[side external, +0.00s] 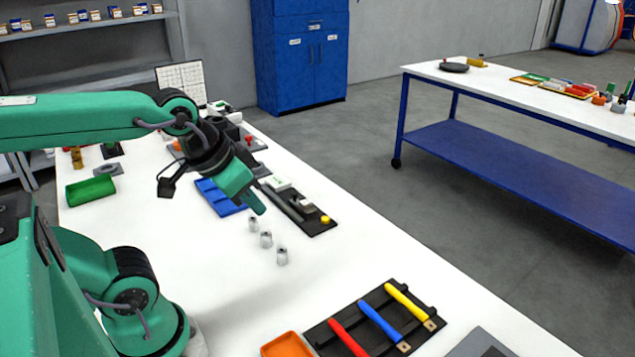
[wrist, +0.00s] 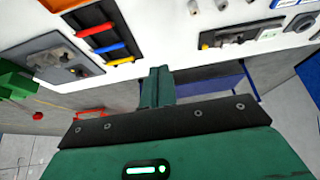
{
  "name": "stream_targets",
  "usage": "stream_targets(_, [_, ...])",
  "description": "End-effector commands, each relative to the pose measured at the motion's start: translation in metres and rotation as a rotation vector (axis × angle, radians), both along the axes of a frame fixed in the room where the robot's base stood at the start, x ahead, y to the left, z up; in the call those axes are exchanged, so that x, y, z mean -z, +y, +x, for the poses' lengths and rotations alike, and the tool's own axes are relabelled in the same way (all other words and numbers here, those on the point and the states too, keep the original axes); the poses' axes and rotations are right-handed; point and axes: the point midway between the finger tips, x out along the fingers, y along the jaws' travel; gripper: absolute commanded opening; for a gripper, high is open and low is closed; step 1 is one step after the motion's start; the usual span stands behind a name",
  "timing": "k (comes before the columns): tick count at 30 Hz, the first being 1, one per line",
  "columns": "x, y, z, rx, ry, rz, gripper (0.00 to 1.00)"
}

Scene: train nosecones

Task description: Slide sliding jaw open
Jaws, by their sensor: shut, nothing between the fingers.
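A dark base (side external: 318,226) carries a grey block, a pale green-topped part and a yellow knob (side external: 326,219). It looks like the fixture with the sliding jaw, but I cannot tell which part is the jaw or how far open it stands. The fixture also shows at the upper right of the wrist view (wrist: 242,34). My gripper (side external: 256,204) is shut and empty, pointing down above the table just left of this fixture, apparently not touching it. In the wrist view, its closed green fingers (wrist: 158,74) are at the centre.
A blue tray (side external: 217,197) lies left of the fixture. Several small metal cylinders (side external: 266,239) stand in front of it. A black rack (side external: 376,322) with red, blue and yellow handles, an orange tray (side external: 287,345) and a grey plate fixture (side external: 480,343) lie nearer.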

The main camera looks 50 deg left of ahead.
Motion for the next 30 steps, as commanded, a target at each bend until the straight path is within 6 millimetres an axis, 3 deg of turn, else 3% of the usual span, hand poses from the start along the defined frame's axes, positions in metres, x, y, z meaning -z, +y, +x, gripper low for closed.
stream_targets(10, [0.000, 0.000, 0.000, 0.000, 0.000, 0.000, 0.02])
stream_targets(15, [-0.001, 0.001, 0.002, 0.003, 0.003, 0.004, 0.30])
stream_targets(23, [-0.010, 0.010, 0.022, 0.042, 0.039, 0.042, 0.30])
stream_targets(30, [-0.020, 0.030, 0.060, 0.122, 0.102, 0.101, 0.30])
